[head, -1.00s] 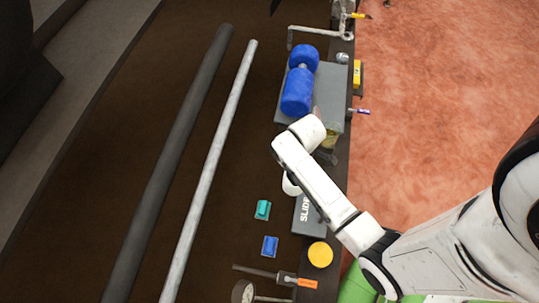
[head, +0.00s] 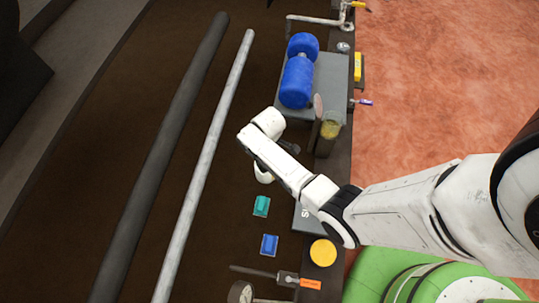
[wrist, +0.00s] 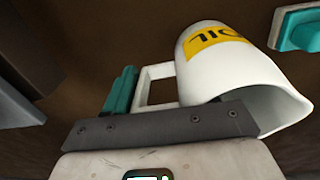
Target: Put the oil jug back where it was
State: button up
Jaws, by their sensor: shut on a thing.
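The oil jug is white with a yellow OIL label. In the wrist view the jug (wrist: 212,65) is tilted, its open rim facing the lower right. In the head view part of the jug (head: 264,174) shows below the end of my arm, over the brown surface. My gripper (wrist: 130,88) has teal fingers beside the jug's handle and is shut on the handle; the grip itself is partly hidden. In the head view my arm covers the fingers.
A teal switch (head: 261,206) and a blue switch (head: 269,245) lie close by. A blue roller-shaped thing (head: 298,75) rests on a grey box (head: 328,72). A jar (head: 330,127), yellow disc (head: 322,252) and screwdriver (head: 310,283) line the right edge. Two long bars lie left.

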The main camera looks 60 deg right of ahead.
jog(key=shift+f, duration=0.3)
jog(key=shift+f, duration=0.1)
jog(key=o, duration=1.3)
jog(key=shift+o, duration=0.2)
jog(key=r+p, duration=0.1)
jog(key=r, duration=0.3)
jog(key=r+p, duration=0.2)
jog(key=r, duration=0.2)
jog(key=r+p, duration=0.1)
jog(key=r, duration=0.3)
jog(key=shift+s+a, duration=0.1)
jog(key=shift+a, duration=0.15)
jog(key=s+a+r+m, duration=0.2)
jog(key=s+a+r, duration=0.3)
jog(key=s, duration=0.3)
jog(key=s+a+r+m, duration=0.2)
jog(key=s+a+r, duration=0.3)
jog(key=s+r, duration=0.2)
jog(key=shift+s+t, duration=0.4)
